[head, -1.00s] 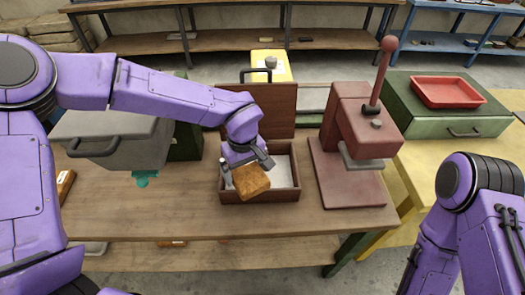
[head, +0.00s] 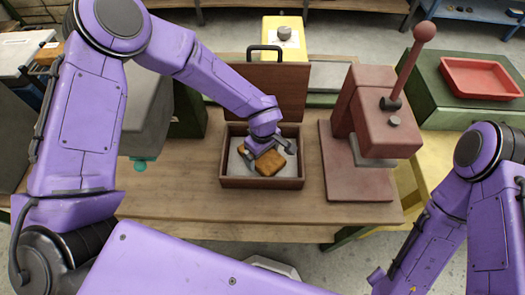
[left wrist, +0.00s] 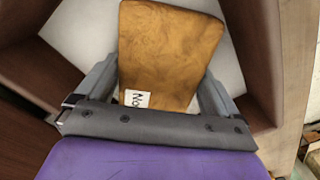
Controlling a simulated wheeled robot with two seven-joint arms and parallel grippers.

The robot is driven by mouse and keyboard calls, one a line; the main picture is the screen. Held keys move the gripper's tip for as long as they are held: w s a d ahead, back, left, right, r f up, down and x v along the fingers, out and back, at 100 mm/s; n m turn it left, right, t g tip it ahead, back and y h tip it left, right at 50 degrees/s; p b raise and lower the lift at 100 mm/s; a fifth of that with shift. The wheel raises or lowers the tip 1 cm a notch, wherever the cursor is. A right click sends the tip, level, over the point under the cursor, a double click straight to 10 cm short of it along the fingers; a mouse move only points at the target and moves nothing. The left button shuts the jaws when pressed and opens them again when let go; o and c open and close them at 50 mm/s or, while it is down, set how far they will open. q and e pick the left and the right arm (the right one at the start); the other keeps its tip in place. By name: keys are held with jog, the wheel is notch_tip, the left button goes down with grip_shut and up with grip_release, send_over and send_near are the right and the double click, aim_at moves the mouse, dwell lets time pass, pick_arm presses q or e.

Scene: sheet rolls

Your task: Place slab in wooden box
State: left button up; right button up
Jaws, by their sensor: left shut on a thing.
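The slab (head: 268,163) is an orange-brown block with a small white label, and it is inside the wooden box (head: 262,183). My left gripper (head: 268,155) reaches down into the box and is shut on the slab. In the left wrist view the slab (left wrist: 170,50) lies between the two fingers, over the pale floor of the box; I cannot tell whether it touches the floor. The box is dark reddish-brown, with its lid (head: 268,92) standing open at the back. My right arm is at the right edge of the head view, with its gripper out of view.
A red lever press (head: 378,125) stands right of the box. A grey bin (head: 150,110) with a teal tap (head: 140,163) is to the left. A yellow case (head: 284,45) is behind the lid. The wooden table (head: 190,200) is clear in front of the box.

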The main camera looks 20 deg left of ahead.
pick_arm(q)
jog(key=shift+s+d+r, duration=0.1)
jog(key=o, duration=1.6)
jog(key=shift+o, duration=0.3)
notch_tip(320, 180, up, 12)
jog(key=b, duration=0.1)
